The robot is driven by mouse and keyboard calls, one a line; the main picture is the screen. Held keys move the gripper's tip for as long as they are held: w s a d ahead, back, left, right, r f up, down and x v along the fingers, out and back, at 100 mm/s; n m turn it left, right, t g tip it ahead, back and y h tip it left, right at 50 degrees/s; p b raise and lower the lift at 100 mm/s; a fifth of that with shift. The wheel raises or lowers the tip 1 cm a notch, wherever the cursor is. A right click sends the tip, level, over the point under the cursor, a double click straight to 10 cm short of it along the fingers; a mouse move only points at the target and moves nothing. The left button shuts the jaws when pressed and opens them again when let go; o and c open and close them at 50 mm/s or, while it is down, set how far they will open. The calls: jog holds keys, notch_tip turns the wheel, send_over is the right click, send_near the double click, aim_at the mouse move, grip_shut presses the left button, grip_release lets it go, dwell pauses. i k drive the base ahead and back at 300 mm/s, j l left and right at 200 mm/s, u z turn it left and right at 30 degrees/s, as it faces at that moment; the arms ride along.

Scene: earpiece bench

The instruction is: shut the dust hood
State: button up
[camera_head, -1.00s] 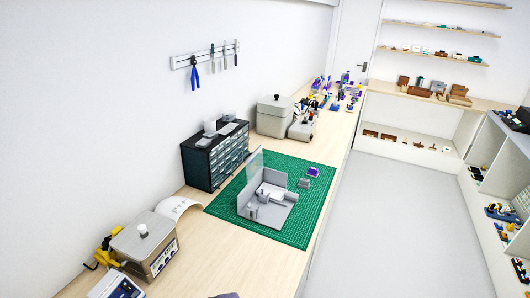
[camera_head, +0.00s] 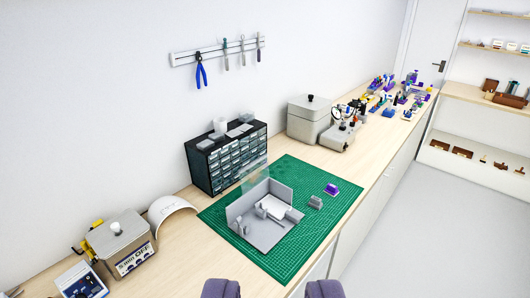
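The dust hood appears to be the grey box (camera_head: 265,234) on the green cutting mat (camera_head: 311,182). It has low grey walls at the back and a clear panel (camera_head: 254,174) that stands raised above its back wall. Small grey parts sit inside it. My gripper (camera_head: 272,289) shows at the bottom edge as two dark purple fingers, spread apart with nothing between them. It is in front of the mat, apart from the box.
A dark drawer cabinet (camera_head: 228,159) stands behind the mat. A white curved shell (camera_head: 169,216) and a metal ultrasonic bath (camera_head: 121,246) are to the left. A beige box (camera_head: 308,117) is at the back. A purple piece (camera_head: 332,189) and a grey piece (camera_head: 315,201) lie on the mat. The floor at right is clear.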

aim_at(254, 178)
jog(key=i+l, duration=0.3)
jog(key=i+l+u, duration=0.1)
jog(key=i+l, duration=0.2)
jog(key=l, duration=0.25)
jog(key=i+l, duration=0.25)
jog(key=l, duration=0.2)
jog(key=i+l+u, duration=0.1)
jog(key=i+l, duration=0.2)
jog(key=l, duration=0.15)
jog(key=i+l, duration=0.35)
jog(key=i, duration=0.15)
jog(key=i+l+u, duration=0.1)
jog(key=i+l, duration=0.3)
jog(key=i, duration=0.15)
jog(key=i+j, duration=0.15)
jog(key=i, duration=0.3)
